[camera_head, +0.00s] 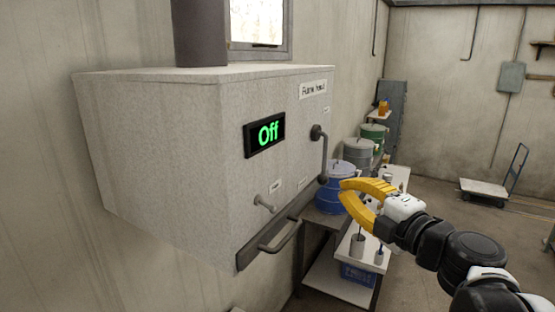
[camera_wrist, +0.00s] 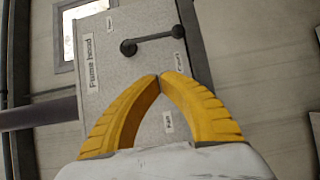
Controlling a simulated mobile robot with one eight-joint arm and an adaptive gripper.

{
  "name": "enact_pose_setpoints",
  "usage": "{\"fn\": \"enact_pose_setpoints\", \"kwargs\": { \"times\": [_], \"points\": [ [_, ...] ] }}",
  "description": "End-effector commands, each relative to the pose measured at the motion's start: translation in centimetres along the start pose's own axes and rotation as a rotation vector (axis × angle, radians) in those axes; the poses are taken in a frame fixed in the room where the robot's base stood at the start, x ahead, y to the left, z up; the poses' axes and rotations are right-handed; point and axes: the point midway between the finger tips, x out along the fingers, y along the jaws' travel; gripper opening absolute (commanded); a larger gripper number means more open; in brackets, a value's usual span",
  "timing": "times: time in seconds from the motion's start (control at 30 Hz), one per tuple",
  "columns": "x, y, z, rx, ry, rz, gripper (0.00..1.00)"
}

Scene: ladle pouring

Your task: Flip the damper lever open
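The fume hood (camera_head: 165,125) is a pale wall-mounted box with a dark display (camera_head: 264,135) reading "Off". A dark lever (camera_head: 324,155) hangs down from a round pivot on the right of its front face; it also shows in the wrist view (camera_wrist: 153,38). A smaller grey lever (camera_head: 265,203) sits lower on the face. The small labels are too blurred to tell which lever is the damper. My gripper (camera_head: 342,189) has yellow fingers, to the right of the dark lever and apart from it. In the wrist view the fingertips (camera_wrist: 160,76) meet with nothing between them.
A grey bar handle (camera_head: 280,240) sticks out along the hood's lower edge. Below and behind my gripper, a bench holds a blue drum (camera_head: 334,190) and grey containers. A flat cart (camera_head: 484,190) stands at the back right, with open floor before it.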

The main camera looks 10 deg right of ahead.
Motion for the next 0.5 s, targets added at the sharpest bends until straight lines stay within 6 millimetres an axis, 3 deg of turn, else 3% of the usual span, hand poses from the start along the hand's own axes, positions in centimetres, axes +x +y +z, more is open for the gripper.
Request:
{"fn": "enact_pose_setpoints", "kwargs": {
  "times": [0.27, 0.5],
  "points": [
    [0.9, 0.1, 0.0, 0.001, 0.001, 0.001, 0.0],
    [5.2, 0.2, -0.1, 0.001, 0.003, 0.001, 0.0]
  ]
}}
